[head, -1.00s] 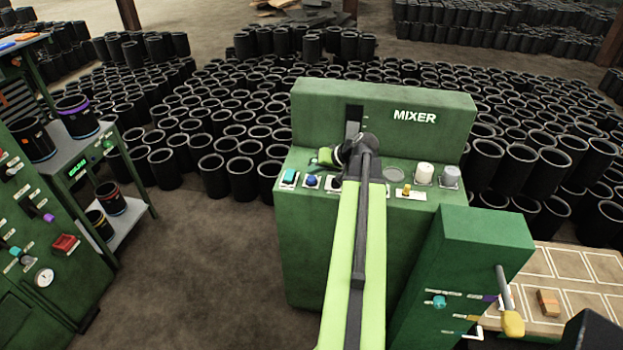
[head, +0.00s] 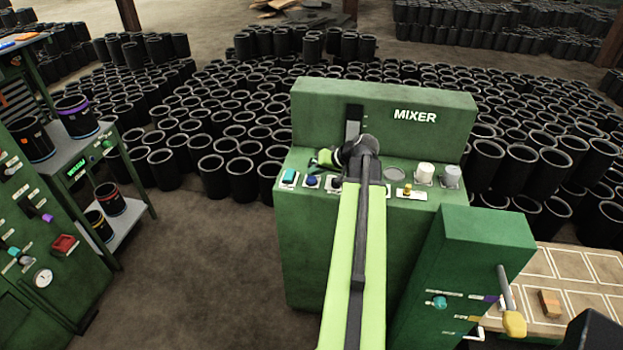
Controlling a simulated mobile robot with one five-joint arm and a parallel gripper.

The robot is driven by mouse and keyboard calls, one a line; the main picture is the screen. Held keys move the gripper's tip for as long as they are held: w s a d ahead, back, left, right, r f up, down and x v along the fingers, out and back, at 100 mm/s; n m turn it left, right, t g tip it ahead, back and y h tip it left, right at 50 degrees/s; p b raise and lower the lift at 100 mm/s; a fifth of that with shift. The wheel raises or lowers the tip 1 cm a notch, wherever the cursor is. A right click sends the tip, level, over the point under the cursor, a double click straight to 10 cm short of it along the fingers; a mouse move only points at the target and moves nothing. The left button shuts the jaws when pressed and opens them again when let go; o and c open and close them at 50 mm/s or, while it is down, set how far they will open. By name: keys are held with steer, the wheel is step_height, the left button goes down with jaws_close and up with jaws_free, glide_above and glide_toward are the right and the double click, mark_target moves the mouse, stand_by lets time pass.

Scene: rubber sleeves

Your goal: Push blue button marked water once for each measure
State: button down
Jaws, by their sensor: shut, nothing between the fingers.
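The green mixer panel (head: 403,188) stands ahead of me, with a row of controls along its sloping top. The small labels by the buttons are too small to read. My gripper (head: 317,164) is shut and empty, with its green tip pointing left just above and behind the blue button in the picture. I see no contact with the button. My arm hides the middle of the row.
A grey disc (head: 401,179), a yellow knob (head: 407,190) and two pale knobs (head: 424,173) lie right of my arm. A green box with a lever (head: 505,288) stands at the front right. Black sleeves (head: 230,110) crowd the floor behind. A shelf with buckets (head: 110,198) is left.

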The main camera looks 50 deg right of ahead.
mark_target(314, 179)
steer(key=shift+f+b, duration=0.35)
steer(key=shift+b, duration=0.05)
stand_by(0.5)
steer(key=shift+r+p, duration=0.8)
steer(key=shift+p, duration=0.05)
step_height(314, 179, up, 5)
steer(key=p, duration=0.5)
steer(key=shift+r, duration=0.15)
